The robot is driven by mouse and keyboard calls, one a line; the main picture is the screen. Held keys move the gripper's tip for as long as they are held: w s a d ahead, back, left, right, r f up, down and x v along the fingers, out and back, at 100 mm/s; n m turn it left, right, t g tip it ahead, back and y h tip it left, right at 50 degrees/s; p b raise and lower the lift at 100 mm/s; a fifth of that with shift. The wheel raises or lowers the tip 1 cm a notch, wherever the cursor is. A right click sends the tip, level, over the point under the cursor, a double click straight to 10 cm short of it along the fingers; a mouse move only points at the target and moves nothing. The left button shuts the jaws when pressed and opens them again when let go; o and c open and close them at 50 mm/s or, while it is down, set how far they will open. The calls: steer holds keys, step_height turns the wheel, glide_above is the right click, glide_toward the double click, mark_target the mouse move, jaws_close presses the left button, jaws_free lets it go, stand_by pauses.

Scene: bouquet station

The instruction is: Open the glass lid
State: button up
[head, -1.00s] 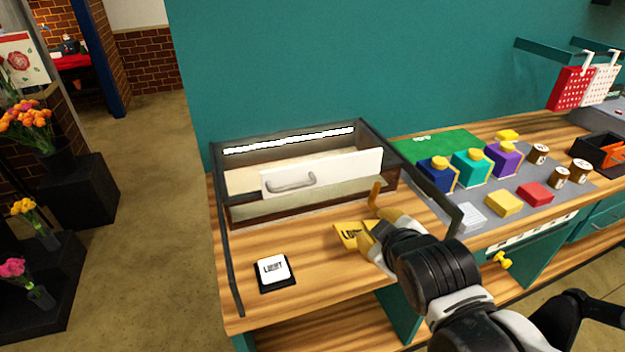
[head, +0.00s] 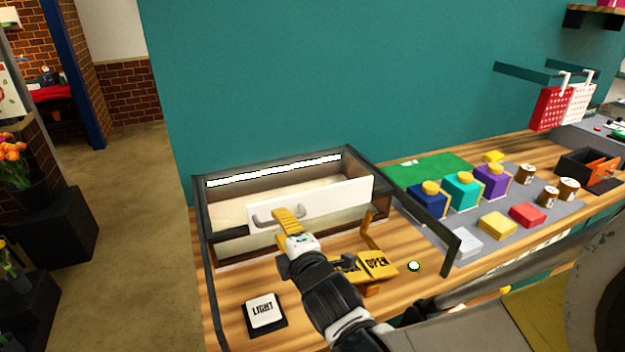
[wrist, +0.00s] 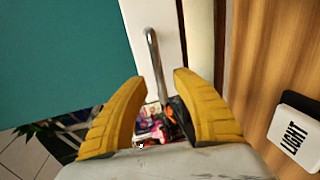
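A dark-framed glass case (head: 360,160) stands against the teal wall, with a light strip under its back edge. The clear lid panes are hard to make out. A white panel (head: 345,197) with a grey metal bar handle (head: 262,221) spans the case. My gripper (head: 282,213) is at the handle, its yellow fingers covering the handle's right part. In the wrist view the gripper (wrist: 161,78) is open, with the handle (wrist: 153,62) between the two fingers, apparently not clamped.
A white LIGHT button (head: 264,312) lies on the wooden bench, front left. A round white button (head: 414,266) is right of the OPEN plate. Coloured containers (head: 462,188) and jars stand on a grey mat at right. My arm covers part of the bench.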

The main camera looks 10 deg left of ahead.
steer(key=shift+x, duration=1.35)
jaws_close()
